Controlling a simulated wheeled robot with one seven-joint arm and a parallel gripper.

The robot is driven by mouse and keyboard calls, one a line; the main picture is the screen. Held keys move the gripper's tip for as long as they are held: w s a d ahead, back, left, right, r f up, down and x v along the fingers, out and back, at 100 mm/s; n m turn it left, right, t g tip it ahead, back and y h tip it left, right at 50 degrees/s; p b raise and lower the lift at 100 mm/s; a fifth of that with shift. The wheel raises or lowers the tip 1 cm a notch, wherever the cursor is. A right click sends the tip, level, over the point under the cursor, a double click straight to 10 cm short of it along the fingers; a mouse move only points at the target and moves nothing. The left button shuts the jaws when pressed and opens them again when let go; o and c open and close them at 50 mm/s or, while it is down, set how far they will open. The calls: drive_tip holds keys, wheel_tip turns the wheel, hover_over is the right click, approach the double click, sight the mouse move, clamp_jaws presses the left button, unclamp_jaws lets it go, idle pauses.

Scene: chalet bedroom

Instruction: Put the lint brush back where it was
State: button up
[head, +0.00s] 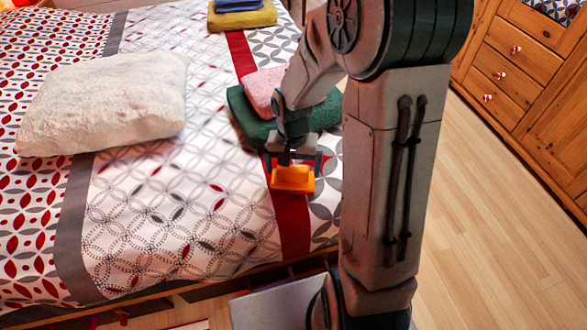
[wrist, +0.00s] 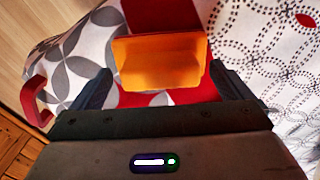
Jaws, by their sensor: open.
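An orange block-like thing (head: 293,179), which may be the lint brush, is at the near side of the bed, over or on the red stripe. It also shows in the wrist view (wrist: 158,62), between the two dark fingers, with a gap on each side. My gripper (head: 293,163) is open around it and points down. I cannot tell whether the orange thing rests on the bedspread. No handle or bristles can be made out.
A green towel (head: 245,118) with a pink one (head: 262,92) on it lies just behind my gripper. A white pillow (head: 105,100) lies left; yellow (head: 243,17) and blue towels lie farther back. Wooden drawers (head: 500,65) stand right. The bedspread left of my gripper is clear.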

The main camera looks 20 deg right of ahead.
sight(293, 169)
wheel_tip(293, 169, up, 10)
drive_tip(key=p, duration=0.2)
drive_tip(key=s+r+n+t, duration=0.1)
drive_tip(key=s+r+n, duration=0.3)
drive_tip(key=s, duration=0.9)
wheel_tip(293, 169, up, 2)
drive_tip(key=shift+s+d+r+n+t, duration=0.2)
drive_tip(key=shift+s+d+n+t, duration=0.1)
drive_tip(key=shift+s+t, duration=0.1)
wheel_tip(293, 169, up, 17)
drive_tip(key=t+p, duration=0.1)
drive_tip(key=p, duration=1.4)
drive_tip(key=shift+a, duration=0.25)
